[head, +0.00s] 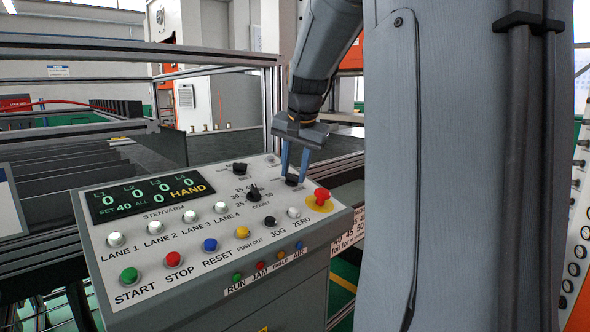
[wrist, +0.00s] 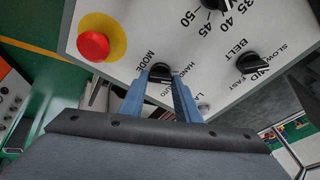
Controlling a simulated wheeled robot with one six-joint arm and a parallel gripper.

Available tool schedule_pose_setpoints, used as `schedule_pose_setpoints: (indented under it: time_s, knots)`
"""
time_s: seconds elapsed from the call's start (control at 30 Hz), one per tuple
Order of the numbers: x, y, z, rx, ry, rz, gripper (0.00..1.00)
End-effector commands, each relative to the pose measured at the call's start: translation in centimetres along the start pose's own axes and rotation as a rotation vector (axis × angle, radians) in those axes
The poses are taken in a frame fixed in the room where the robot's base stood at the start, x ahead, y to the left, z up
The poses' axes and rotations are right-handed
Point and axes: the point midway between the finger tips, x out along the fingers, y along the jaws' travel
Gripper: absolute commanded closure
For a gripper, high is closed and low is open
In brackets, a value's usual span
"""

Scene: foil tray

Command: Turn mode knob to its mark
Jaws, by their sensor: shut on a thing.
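The black mode knob (wrist: 160,71) is on the sloped top of the grey console, beside the printed word MODE and the HAND and AUTO labels. It also shows in the head view (head: 291,181), near the console's right back corner. My gripper (wrist: 161,77) points down at the panel with its two blue fingers on either side of the knob. The fingers are shut on it; the head view shows my gripper (head: 293,174) there too. The fingers hide part of the knob, so I cannot tell exactly where its pointer aims. The display (head: 150,197) reads HAND.
A red emergency button (head: 321,195) on a yellow disc stands close by. The black count knob (head: 253,192) and the belt knob (wrist: 252,63) are near. Coloured push buttons line the panel's front. A metal frame (head: 270,110) rises behind the console.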

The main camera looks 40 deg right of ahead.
Motion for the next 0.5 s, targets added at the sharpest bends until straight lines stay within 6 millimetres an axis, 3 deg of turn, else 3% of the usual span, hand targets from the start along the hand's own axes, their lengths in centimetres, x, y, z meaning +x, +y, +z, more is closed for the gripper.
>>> schedule_pose_setpoints:
  time_s: [0.5]
  knots:
    - [0.06,-0.21,-0.08,0.459,0.001,0.104,0.93]
